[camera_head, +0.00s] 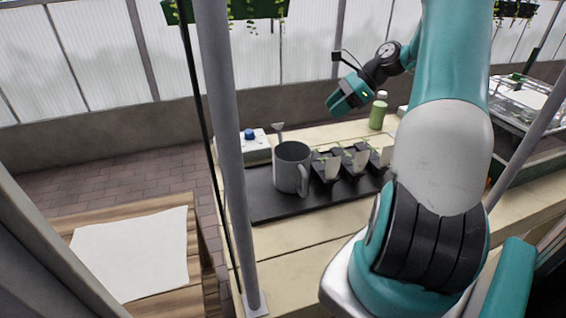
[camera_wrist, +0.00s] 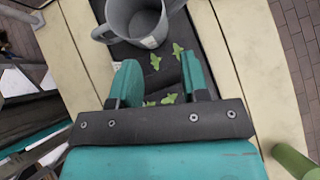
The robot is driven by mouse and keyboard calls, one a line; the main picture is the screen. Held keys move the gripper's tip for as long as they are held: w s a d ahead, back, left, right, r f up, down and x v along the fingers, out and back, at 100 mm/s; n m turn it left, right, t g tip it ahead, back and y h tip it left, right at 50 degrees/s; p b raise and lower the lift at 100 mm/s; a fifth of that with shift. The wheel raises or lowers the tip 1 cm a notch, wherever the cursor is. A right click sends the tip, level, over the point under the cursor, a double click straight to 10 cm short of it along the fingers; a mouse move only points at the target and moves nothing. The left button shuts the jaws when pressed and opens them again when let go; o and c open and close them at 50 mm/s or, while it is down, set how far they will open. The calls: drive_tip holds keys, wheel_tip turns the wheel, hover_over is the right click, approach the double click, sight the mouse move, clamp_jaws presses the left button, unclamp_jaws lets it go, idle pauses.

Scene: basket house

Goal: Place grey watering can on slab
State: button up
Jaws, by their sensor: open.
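The grey watering can (camera_head: 291,167) stands upright on a dark tray (camera_head: 262,206) on the wooden bench, its handle facing the front right. In the wrist view the can (camera_wrist: 136,17) shows at the top, cut off by the edge. A pale flat slab (camera_head: 131,252) lies on a wooden table at the lower left. My gripper (camera_head: 341,101) is above the back of the bench, to the right of the can and higher. In the wrist view my gripper (camera_wrist: 159,82) has its fingers spread apart with nothing held, over the seedlings.
Several seedling pots (camera_head: 333,165) stand on the tray right of the can. A green bottle (camera_head: 378,111) stands behind them. A grey upright post (camera_head: 223,140) stands between the slab's table and the can. The slab's top is bare.

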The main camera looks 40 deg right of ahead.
approach(285, 148)
drive_tip(key=f, duration=0.2)
drive_tip(key=x, duration=0.4)
drive_tip(key=a+r+p+x, duration=0.1)
drive_tip(key=x, duration=0.1)
drive_tip(key=shift+w, duration=0.35)
drive_tip(key=shift+d, duration=0.1)
clamp_jaws()
